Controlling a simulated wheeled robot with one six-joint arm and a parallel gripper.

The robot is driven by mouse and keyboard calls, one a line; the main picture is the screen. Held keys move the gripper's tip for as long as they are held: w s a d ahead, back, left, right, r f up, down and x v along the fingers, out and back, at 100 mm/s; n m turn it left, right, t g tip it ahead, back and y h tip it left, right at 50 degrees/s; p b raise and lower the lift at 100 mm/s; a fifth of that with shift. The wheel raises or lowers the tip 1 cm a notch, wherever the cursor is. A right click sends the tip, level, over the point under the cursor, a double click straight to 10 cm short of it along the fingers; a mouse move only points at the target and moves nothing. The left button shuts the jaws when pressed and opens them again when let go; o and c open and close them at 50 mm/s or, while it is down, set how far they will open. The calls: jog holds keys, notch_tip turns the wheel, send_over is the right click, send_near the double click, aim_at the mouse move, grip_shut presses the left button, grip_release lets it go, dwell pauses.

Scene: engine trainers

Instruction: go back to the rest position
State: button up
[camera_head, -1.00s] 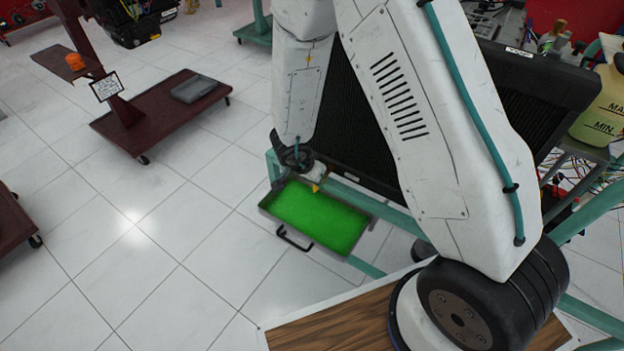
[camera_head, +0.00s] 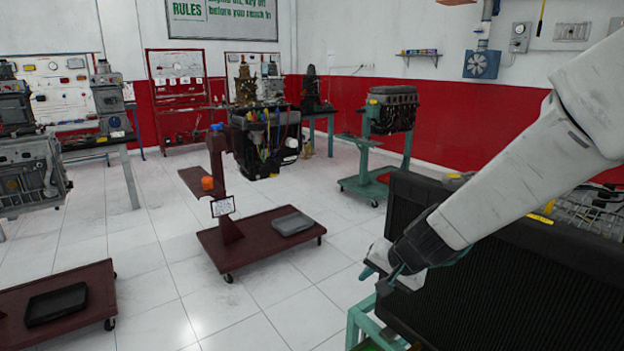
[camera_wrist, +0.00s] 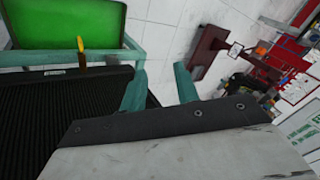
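The green tray (camera_wrist: 70,18) shows at the upper left of the wrist view, clear of the fingers. Only a sliver of green shows at the bottom of the head view.
A teal stand (camera_head: 360,325) carries the radiator. Another red trolley (camera_head: 85,315) is at lower left. An engine on a teal stand (camera_head: 388,115) is behind. Open floor lies between.

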jog(key=s+d+r+n+g, duration=0.2)
jog(key=s+d+r+n, duration=0.15)
jog(key=s+r, duration=0.8)
jog(key=s+d+g+h, duration=0.1)
jog(key=s+d, duration=0.3)
jog(key=s, duration=0.4)
jog(key=s+d+r+n+g+h, duration=0.1)
jog(key=s+d+h, duration=0.2)
jog(key=s, duration=0.6)
jog(key=shift+s+d+r, duration=0.25)
jog(key=shift+d+r, duration=0.05)
jog(key=shift+d, duration=0.9)
